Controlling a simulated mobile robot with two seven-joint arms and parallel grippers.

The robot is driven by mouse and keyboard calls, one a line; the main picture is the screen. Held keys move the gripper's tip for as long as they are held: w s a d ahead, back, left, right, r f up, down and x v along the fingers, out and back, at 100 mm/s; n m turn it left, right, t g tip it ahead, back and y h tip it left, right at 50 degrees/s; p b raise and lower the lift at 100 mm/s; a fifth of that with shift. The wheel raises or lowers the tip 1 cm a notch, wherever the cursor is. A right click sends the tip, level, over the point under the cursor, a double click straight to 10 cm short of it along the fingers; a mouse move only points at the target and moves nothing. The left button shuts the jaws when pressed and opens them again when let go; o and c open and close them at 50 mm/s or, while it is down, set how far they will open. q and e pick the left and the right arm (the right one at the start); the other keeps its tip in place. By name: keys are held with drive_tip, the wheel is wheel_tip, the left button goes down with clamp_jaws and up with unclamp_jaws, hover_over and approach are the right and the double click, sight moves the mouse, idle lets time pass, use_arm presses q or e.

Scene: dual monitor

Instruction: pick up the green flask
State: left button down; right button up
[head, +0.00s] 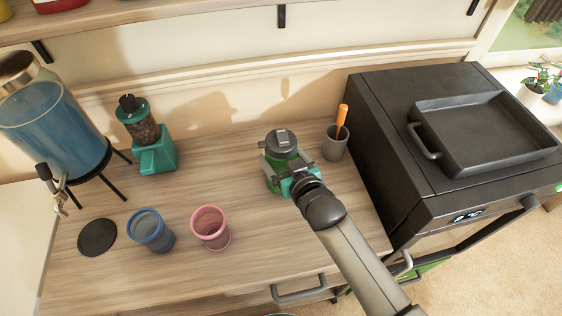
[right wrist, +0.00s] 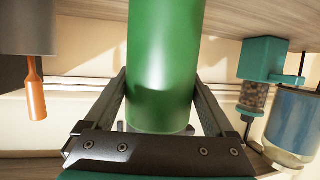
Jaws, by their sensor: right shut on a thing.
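The green flask (head: 284,152) with a dark grey lid stands upright at the right part of the wooden counter. My right gripper (head: 287,165) reaches it from the front right and is shut around its body. In the right wrist view, which looks upside down, the flask (right wrist: 163,55) fills the middle, with one finger of my gripper (right wrist: 162,90) along each side. Its base is out of that view, and I cannot tell whether it touches the counter. My left gripper is not in view.
A grey cup (head: 335,146) with an orange-handled tool stands close right of the flask, beside a black oven (head: 400,130) with a tray (head: 485,135) on top. Left are a pink cup (head: 210,229), a blue cup (head: 151,232), a teal grinder (head: 155,152) and a blue dispenser (head: 55,130).

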clamp_jaws()
drive_tip(key=shift+r, duration=0.15)
drive_tip(key=shift+r, duration=0.1)
wheel_tip(320, 180, up, 20)
drive_tip(key=p, duration=0.5)
